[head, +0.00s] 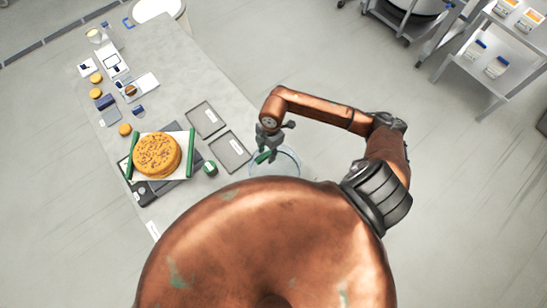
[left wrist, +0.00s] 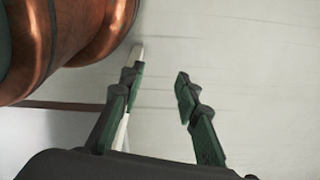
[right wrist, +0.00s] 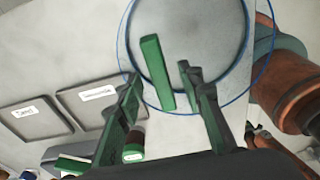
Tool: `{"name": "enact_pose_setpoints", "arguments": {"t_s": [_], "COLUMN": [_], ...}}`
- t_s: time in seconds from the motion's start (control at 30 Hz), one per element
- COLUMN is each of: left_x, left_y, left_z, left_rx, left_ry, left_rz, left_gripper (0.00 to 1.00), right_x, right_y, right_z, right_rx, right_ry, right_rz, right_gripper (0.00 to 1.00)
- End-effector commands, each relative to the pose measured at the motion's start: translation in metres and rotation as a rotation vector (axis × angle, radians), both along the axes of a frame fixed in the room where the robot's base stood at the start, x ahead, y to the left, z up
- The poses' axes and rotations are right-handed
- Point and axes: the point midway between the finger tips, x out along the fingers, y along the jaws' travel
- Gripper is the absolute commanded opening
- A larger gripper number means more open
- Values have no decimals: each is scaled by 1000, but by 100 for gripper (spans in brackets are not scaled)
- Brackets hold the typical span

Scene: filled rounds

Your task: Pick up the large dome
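The large dome (head: 288,163) is clear and round and stands at the table's right edge, partly hidden by my body in the head view. In the right wrist view its round outline (right wrist: 242,62) fills the top, with a green bar-like handle (right wrist: 157,70) over it. My right gripper (head: 268,155) is above the dome, pointing down. Its fingers (right wrist: 158,78) are apart, with the green handle between them; I see no firm contact. My left gripper (left wrist: 160,78) is open and empty over the floor, out of the head view.
Two grey labelled trays (head: 205,119) lie left of the dome. A small green-topped jar (head: 210,168) is near them. A large orange-brown round (head: 157,155) sits on a white sheet between green bars. Smaller rounds (head: 125,129) and cards lie farther along the table (head: 170,60).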

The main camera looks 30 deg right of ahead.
Motion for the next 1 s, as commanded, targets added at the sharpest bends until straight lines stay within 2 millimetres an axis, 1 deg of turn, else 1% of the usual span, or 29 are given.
{"name": "enact_pose_setpoints", "arguments": {"t_s": [0.2, 0.33, 0.83, 1.0], "left_x": [-14, -18, -11, -10], "left_y": [1, 1, 0, 0], "left_z": [-2, -3, -2, -2], "left_rx": [1, 2, 1, 0], "left_ry": [17, 22, 14, 13], "left_rz": [3, 4, 2, 2], "left_gripper": [30, 30, 30, 30], "right_x": [0, 0, 0, 0], "right_y": [0, 0, 0, 0], "right_z": [-2, -4, -4, -3], "right_rx": [0, 1, 0, 1], "right_ry": [0, 0, 0, 0], "right_rz": [0, 0, 0, 0], "right_gripper": [35, 35, 0, 0]}}
